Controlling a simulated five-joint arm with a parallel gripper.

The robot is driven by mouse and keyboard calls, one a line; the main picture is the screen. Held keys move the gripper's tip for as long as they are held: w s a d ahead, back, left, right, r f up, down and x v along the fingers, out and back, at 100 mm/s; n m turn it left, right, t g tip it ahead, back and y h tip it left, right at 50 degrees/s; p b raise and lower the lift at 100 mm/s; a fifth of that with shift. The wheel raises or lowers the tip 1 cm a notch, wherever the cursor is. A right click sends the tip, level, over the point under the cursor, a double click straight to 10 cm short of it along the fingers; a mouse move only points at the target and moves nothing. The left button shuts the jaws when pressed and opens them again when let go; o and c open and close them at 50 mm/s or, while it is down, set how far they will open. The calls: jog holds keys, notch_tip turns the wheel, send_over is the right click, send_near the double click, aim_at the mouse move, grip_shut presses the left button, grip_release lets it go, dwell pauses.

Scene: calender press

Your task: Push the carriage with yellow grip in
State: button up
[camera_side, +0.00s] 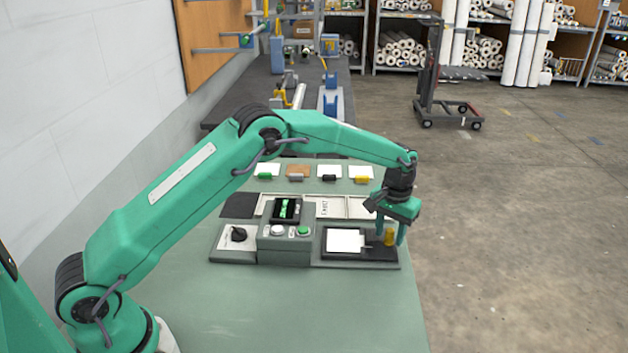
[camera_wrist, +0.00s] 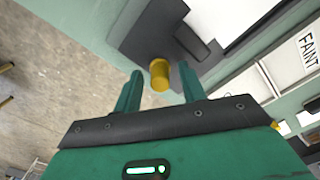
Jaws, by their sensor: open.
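The carriage (camera_side: 376,253) is a dark flat tray at the right end of the press, with a white sheet (camera_side: 344,241) lying on it. Its yellow grip (camera_side: 389,237) stands upright at the right side; it also shows in the wrist view (camera_wrist: 160,74). My gripper (camera_side: 389,228) is over the right end of the carriage, pointing down, with its fingers open. In the wrist view the yellow grip appears between the two green fingertips (camera_wrist: 160,88). I cannot tell whether a finger touches it.
The grey press housing (camera_side: 285,250) with a white and a green button stands left of the carriage. A panel with a black knob (camera_side: 238,234) is farther left. Several sample cards with coloured clips lie behind. The green table (camera_side: 330,310) is clear in front.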

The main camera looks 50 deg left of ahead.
aim_at(346, 240)
jog(key=shift+f, duration=0.1)
grip_shut()
jog(key=shift+s+a, duration=3.65)
jog(key=shift+a, duration=0.15)
jog(key=shift+c, duration=0.4)
grip_release()
jog(key=shift+o, duration=0.4)
